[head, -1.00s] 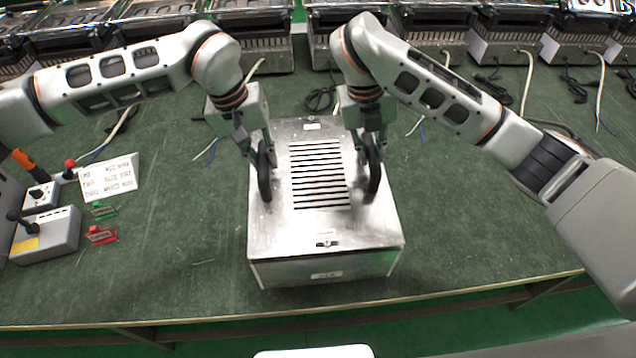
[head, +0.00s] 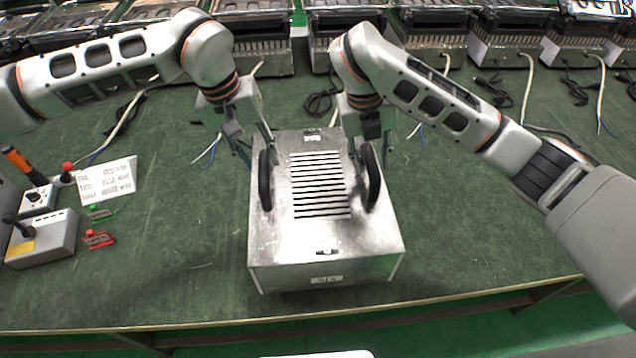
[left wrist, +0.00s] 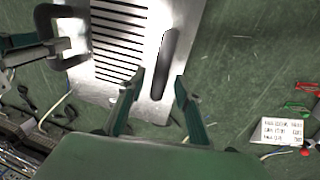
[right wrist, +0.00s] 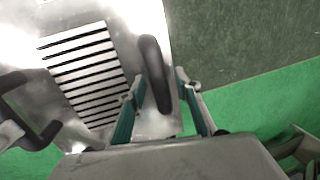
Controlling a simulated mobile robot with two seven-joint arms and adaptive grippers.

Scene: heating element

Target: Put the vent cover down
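The vent cover (head: 300,232) is a metal box-like piece with black slots and two upright dark handles. It appears to rest level on the green table. Its left handle (head: 265,182) lies just in front of my left gripper (head: 256,148). The right handle (head: 369,178) is at my right gripper (head: 371,152). In the right wrist view, the fingers (right wrist: 162,100) are spread on both sides of that handle (right wrist: 153,72), apart from it.
A joystick box (head: 42,240), a small red-knobbed switch (head: 67,170), a written card (head: 107,180) and green and red clips (head: 98,239) lie at the left. Several heater units (head: 437,30) with loose cables line the back. The table is clear on the cover's right.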

